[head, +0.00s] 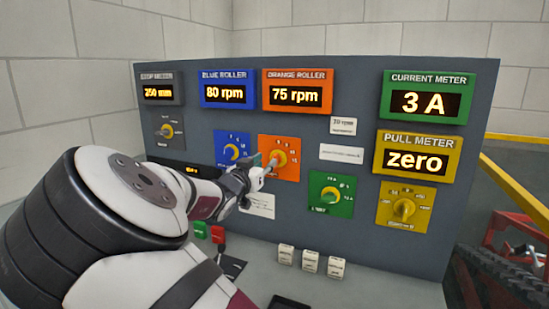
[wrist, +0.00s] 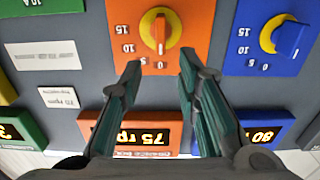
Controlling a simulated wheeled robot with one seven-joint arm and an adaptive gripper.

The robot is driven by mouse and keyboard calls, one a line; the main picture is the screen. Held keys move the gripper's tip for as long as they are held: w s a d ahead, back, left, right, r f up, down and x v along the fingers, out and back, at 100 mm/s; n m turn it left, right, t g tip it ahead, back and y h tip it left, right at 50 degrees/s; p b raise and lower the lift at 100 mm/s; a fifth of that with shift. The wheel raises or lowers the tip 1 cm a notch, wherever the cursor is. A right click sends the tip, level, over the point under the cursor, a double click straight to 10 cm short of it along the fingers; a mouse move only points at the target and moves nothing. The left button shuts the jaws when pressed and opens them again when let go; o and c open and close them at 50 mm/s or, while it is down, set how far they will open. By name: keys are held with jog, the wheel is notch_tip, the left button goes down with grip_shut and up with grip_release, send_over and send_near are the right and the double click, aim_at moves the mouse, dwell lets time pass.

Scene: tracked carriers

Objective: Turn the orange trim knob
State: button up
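The orange trim knob (head: 280,159) sits on an orange dial plate under the orange roller display (head: 297,94), which reads 75 rpm. In the wrist view, which is upside down, the knob (wrist: 159,32) has a yellow disc behind an orange grip that stands vertical, with scale marks 0, 5, 10 and 15 beside it. My gripper (head: 266,170) is in front of this plate, and its fingers partly cover it in the head view. In the wrist view my gripper (wrist: 160,64) is open and empty, its fingertips apart on either side of the knob's line. Contact cannot be told.
The blue knob (wrist: 287,39) is close beside the orange one. A green knob (head: 331,196) and a yellow knob (head: 404,208) are to the right. The current meter (head: 425,100) reads 3 A and the pull meter (head: 414,158) reads zero. Red tracked machinery (head: 510,250) stands at right.

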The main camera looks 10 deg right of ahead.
aim_at(273, 157)
jog(key=x, duration=0.7)
jog(key=shift+w+d, duration=0.2)
jog(key=shift+w, duration=0.15)
grip_shut()
